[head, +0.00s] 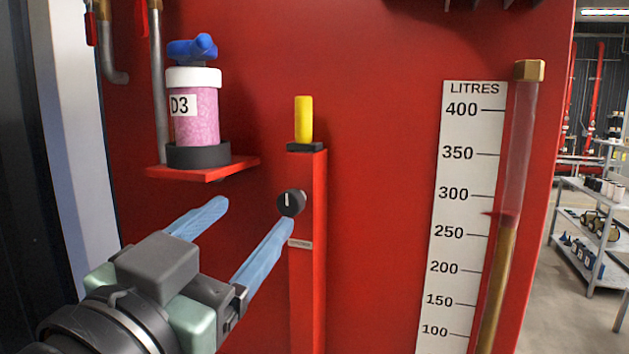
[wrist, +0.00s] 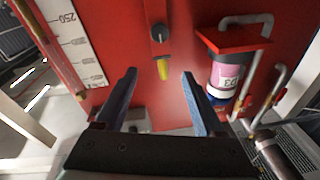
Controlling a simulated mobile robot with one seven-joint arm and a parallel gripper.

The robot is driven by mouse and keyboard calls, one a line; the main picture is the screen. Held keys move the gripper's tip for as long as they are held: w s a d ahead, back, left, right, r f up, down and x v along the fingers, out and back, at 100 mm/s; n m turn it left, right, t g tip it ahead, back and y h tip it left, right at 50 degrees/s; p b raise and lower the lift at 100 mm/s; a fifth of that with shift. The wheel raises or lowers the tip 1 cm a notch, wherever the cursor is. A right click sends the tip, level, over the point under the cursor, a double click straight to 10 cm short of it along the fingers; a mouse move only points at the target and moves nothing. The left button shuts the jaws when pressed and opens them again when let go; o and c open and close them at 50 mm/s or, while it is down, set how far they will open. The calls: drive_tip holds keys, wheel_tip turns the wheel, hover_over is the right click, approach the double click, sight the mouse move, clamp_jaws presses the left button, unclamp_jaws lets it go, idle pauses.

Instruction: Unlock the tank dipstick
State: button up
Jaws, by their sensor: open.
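The dipstick's yellow handle (head: 304,119) stands upright in a black collar on top of a narrow red post. A round black knob (head: 291,203) with a white mark, upright in the head view, sits on the post below it, above a small label plate (head: 300,244). My gripper (head: 254,214) is open and empty, with its blue fingers toward the red panel. In the head view its right fingertip is just below the knob; contact cannot be told. The wrist view is inverted: the yellow handle (wrist: 162,69) shows between the fingers, with the knob (wrist: 159,33) above it.
A pink canister (head: 196,112) labelled D3 with a blue valve stands on a red shelf (head: 205,174) left of the post. A litre scale (head: 466,215) and sight tube (head: 508,200) are on the right. Bare red panel lies between post and scale.

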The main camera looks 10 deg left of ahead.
sight(288, 203)
drive_tip(key=shift+m+g+h, duration=0.4)
drive_tip(key=shift+m+g, duration=0.2)
drive_tip(key=shift+g, duration=0.2)
drive_tip(key=p+x, duration=0.2)
drive_tip(key=x, duration=0.1)
drive_tip(key=f+p+x, duration=0.1)
drive_tip(key=p+x, duration=0.1)
drive_tip(key=x, duration=0.1)
drive_tip(key=a+p+x, duration=0.1)
drive_tip(key=p+x, duration=0.1)
drive_tip(key=x, duration=0.2)
drive_tip(key=shift+w+f, duration=0.1)
drive_tip(key=shift+f, duration=0.05)
drive_tip(key=shift+w+d+f+p, duration=0.15)
drive_tip(key=shift+w+p, duration=0.25)
drive_tip(key=shift+w, duration=0.25)
clamp_jaws()
